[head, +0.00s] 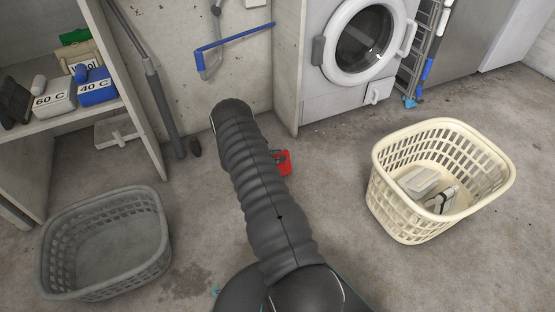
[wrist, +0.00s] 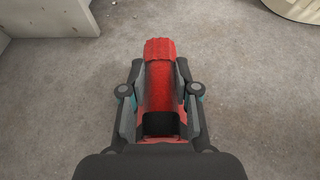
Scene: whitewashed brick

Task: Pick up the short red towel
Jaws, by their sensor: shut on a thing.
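The short red towel (wrist: 160,85) is between the fingers of my gripper (wrist: 162,100) in the wrist view. It looks like a rolled red bundle, with its far end sticking out past the fingertips. My gripper is shut on it. In the head view only a small part of the red towel (head: 283,162) shows to the right of my dark arm, which hides the rest and most of the gripper. I cannot tell whether the towel touches the floor.
A grey basket (head: 105,245), empty, stands at the left. A cream basket (head: 400,205) holding a few pale items stands at the right. A shelf (head: 70,118) with labelled boxes is at the upper left. A washing machine (head: 318,88) stands at the back. The concrete floor between is mostly clear.

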